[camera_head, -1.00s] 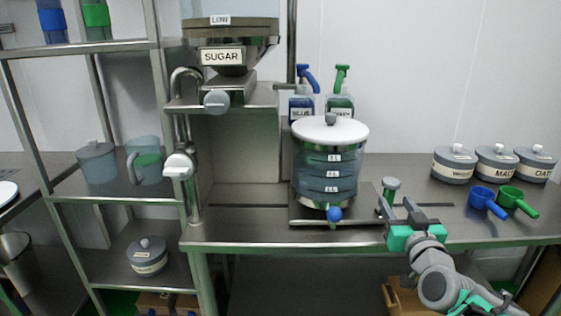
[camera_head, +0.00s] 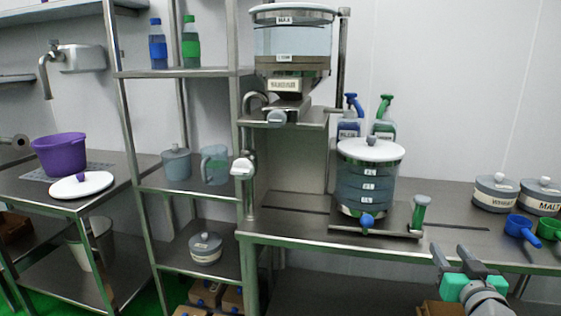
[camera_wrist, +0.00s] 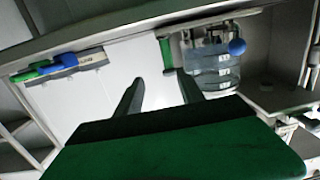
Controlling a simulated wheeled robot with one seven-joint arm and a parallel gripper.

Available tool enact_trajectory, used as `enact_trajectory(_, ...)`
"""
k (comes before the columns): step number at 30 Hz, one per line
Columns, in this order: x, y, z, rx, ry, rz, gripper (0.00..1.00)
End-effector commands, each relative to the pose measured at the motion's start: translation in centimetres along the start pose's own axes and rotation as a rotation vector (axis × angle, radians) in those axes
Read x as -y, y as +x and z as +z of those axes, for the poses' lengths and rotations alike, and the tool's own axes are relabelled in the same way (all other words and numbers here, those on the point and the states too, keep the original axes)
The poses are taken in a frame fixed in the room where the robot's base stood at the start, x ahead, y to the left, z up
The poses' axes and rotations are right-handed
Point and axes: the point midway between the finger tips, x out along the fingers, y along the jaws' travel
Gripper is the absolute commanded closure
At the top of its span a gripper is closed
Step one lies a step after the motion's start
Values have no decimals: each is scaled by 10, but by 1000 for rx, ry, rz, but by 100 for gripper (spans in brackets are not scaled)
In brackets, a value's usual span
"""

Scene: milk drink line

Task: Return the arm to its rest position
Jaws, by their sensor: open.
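My gripper (camera_head: 454,258) is at the lower right of the head view, in front of the steel counter's front edge. Its two grey fingers stand apart and nothing is between them. In the wrist view the fingers (camera_wrist: 160,92) also show open and empty, apart from the counter things. The lidded clear dispenser (camera_head: 370,185) with a blue tap stands on the counter, to the left of my gripper.
Grey lidded jars (camera_head: 495,193), a blue scoop (camera_head: 521,228) and a green scoop (camera_head: 549,230) are at the counter's right. The sugar hopper (camera_head: 291,42) is above. A purple bucket (camera_head: 60,155) is at left. Bare counter (camera_head: 455,225) lies right of the dispenser.

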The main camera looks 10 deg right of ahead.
Motion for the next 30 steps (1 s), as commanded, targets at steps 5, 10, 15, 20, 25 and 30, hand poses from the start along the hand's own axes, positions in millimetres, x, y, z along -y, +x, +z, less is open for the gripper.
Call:
enact_trajectory(5,36,8,0,99,-6,-70,55)
enact_trajectory(10,85,12,4,240,-19,-160,55)
enact_trajectory(15,147,0,9,440,-48,-258,55)
enact_trajectory(20,214,-43,4,708,-107,-341,55)
enact_trajectory(25,260,-125,-12,1028,-192,-347,55)
enact_trajectory(30,267,-176,-18,1187,-232,-302,55)
